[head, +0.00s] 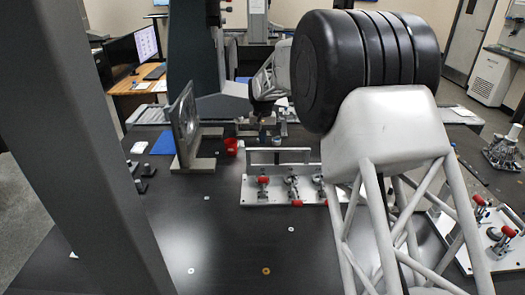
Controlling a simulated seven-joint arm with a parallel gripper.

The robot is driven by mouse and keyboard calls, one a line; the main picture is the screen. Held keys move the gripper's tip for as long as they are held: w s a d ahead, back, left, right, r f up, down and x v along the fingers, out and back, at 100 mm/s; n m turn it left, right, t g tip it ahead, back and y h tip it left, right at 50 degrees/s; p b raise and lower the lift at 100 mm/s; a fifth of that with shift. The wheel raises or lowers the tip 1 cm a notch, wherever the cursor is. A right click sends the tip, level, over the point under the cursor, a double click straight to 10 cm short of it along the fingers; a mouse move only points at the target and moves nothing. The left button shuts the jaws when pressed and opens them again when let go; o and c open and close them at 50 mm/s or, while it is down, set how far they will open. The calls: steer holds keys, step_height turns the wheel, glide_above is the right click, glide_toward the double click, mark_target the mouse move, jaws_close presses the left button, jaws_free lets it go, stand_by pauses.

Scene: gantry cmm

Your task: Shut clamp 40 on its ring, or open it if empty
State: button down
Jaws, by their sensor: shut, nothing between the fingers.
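A white fixture plate (250,198) stands mid-table with several toggle clamps with red grips. A second plate (452,240) at the right carries more red-gripped clamps (480,210). No number is readable, so I cannot tell which is clamp 40, nor whether a ring lies under it. My gripper (263,118) is small and dark, beyond the fixture plate, apart from the clamps, shut and empty.
An upright framed plate (184,125) stands at the left, beside a red cup (231,147) and a blue mat (163,142). A handle bar (278,150) runs behind the fixture plate. Small washers (266,270) lie on the dark table. The front middle is mostly clear.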

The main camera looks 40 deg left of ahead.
glide_toward(263, 179)
steer(key=w+a+f, duration=0.2)
steer(key=f, duration=0.1)
steer(key=w+a+f, duration=0.1)
steer(key=f, duration=0.1)
steer(key=shift+w+a+f, duration=0.15)
steer(key=shift+a+f, duration=0.05)
steer(key=shift+f, duration=0.05)
steer(key=shift+s+d+f, duration=1.05)
steer(key=shift+s+d, duration=0.05)
steer(key=shift+s+d+t+y, duration=0.4)
steer(key=shift+s+d, duration=0.05)
steer(key=shift+s+d+f+t+y, duration=0.2)
steer(key=shift+s+d+t+y, duration=0.3)
steer(key=s+d+f+t+y, duration=0.2)
steer(key=s+d+f, duration=0.3)
steer(key=f, duration=0.2)
steer(key=shift+s+d, duration=0.3)
stand_by(0.7)
steer(key=shift+f, duration=0.2)
